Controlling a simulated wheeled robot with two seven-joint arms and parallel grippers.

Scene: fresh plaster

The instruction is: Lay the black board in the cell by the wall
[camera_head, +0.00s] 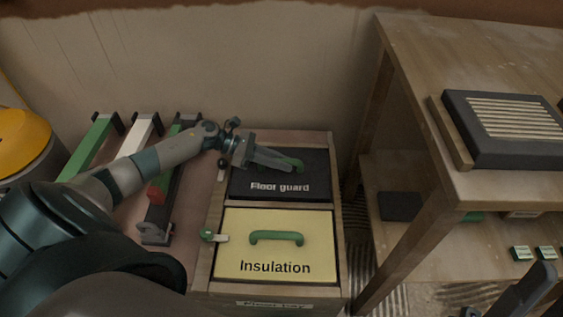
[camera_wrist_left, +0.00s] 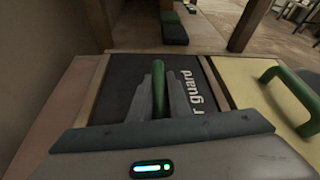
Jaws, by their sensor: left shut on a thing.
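The black board (camera_head: 246,188), lettered "Floor guard", lies in the far cell of the wooden two-cell box, the cell by the wall. It looks level inside the cell's rim, and it also shows in the left wrist view (camera_wrist_left: 124,78). My left gripper (camera_head: 291,164) is shut on the board's green handle (camera_wrist_left: 159,92), with one finger on each side. The gripper and fingers hide part of the board. Dark finger-like parts of my right gripper (camera_head: 526,291) show at the lower right; their opening is unclear.
A yellow board (camera_head: 240,260) lettered "Insulation", with a green handle, fills the near cell. Several clamp-like bars (camera_head: 97,140) lie left of the box. A wooden bench (camera_head: 410,60) with a dark slatted block (camera_head: 470,135) stands right. The plaster wall (camera_head: 290,70) is close behind.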

